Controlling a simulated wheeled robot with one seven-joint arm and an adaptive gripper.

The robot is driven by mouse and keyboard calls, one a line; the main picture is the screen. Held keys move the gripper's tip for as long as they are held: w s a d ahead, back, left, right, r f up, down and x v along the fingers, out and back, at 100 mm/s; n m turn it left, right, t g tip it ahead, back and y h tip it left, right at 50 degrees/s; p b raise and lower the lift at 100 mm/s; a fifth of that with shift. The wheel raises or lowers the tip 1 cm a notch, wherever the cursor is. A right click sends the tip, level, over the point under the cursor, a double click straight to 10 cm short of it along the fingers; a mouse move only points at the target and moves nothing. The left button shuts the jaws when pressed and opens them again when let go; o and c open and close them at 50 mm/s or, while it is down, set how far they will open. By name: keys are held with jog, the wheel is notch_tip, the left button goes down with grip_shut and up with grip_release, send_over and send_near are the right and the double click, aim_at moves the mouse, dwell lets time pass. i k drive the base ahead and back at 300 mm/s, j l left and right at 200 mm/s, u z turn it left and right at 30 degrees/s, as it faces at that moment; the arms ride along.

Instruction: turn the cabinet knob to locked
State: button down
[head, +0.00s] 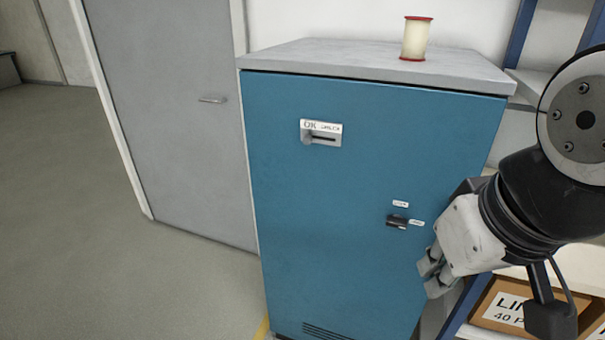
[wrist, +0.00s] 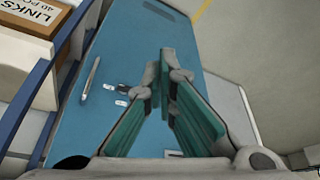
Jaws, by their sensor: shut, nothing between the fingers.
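The blue cabinet (head: 330,230) stands in the middle of the head view and fills much of the wrist view (wrist: 135,50). Its small dark knob (head: 397,221) is on the right part of the front, with one small white label above it and one to its right. The knob's bar looks roughly level, towards the right label; the label words are too small to read. The knob also shows in the wrist view (wrist: 124,88), left of my fingers. My gripper (head: 432,276) is shut and empty, below and right of the knob, apart from it.
A slider panel (head: 321,133) is on the cabinet's upper front. A spool (head: 416,38) stands on the cabinet top. A grey door (head: 170,110) is to the left. Shelving with a cardboard box (head: 500,306) is close on the right. The floor (head: 100,260) at left is clear.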

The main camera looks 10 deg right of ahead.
aim_at(396, 221)
jog(key=k+l+z, duration=0.1)
jog(key=l, duration=0.3)
jog(key=k+l+z, duration=0.1)
jog(key=l, duration=0.3)
jog(key=k+l+z, duration=0.1)
jog(key=l, duration=0.3)
